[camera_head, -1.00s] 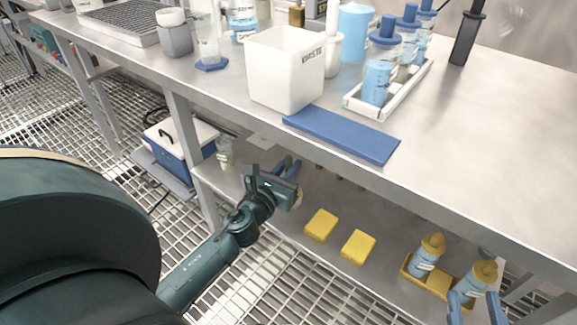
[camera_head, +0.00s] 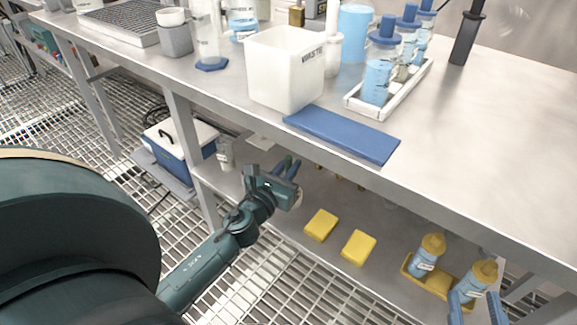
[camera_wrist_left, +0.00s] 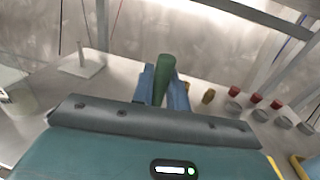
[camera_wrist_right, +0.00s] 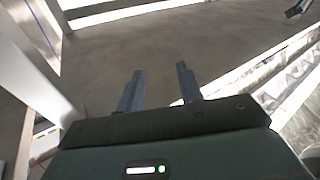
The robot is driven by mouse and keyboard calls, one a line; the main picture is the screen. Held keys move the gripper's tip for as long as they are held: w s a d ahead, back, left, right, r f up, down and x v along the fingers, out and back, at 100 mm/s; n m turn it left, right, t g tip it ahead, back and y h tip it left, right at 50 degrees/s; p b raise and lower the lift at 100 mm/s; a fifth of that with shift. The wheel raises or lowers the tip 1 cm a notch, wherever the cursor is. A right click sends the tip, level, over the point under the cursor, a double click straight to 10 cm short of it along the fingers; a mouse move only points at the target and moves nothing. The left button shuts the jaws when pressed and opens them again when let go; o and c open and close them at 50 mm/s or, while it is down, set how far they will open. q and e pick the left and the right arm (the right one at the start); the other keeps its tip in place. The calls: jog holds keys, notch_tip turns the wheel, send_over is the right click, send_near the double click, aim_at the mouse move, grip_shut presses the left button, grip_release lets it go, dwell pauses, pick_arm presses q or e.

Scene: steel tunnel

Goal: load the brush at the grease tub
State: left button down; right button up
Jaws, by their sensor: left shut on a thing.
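My left gripper (camera_head: 290,168) is over the lower shelf, under the table's front edge. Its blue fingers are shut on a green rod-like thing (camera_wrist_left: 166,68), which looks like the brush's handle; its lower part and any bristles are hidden. The green end (camera_head: 287,161) also shows in the head view. I cannot make out a clear grease tub; a pale container (camera_wrist_left: 14,92) at the left of the left wrist view is cut off and its contents do not show.
Red-topped items (camera_wrist_left: 256,98) stand right of my left gripper. The tabletop bears a white waste bin (camera_head: 285,75) and a blue mat (camera_head: 340,135). A table leg (camera_head: 190,155) stands left.

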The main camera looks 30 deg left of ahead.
aim_at(287, 159)
pick_arm(q)
jog(key=shift+f, duration=0.25)
jog(key=shift+r+p, duration=1.75)
jog(key=shift+r, duration=0.05)
notch_tip(287, 159, up, 3)
jog(key=p, duration=0.2)
jog(key=shift+f+p, duration=0.1)
jog(key=shift+p, duration=0.2)
jog(key=shift+r+p, duration=0.45)
pick_arm(e)
jog(key=d+g+h, duration=0.1)
jog(key=m+g+h, duration=0.1)
jog(key=shift+d+r+m+g+h, duration=0.3)
jog(key=shift+d+h, duration=0.1)
pick_arm(q)
jog(key=shift+s, duration=0.1)
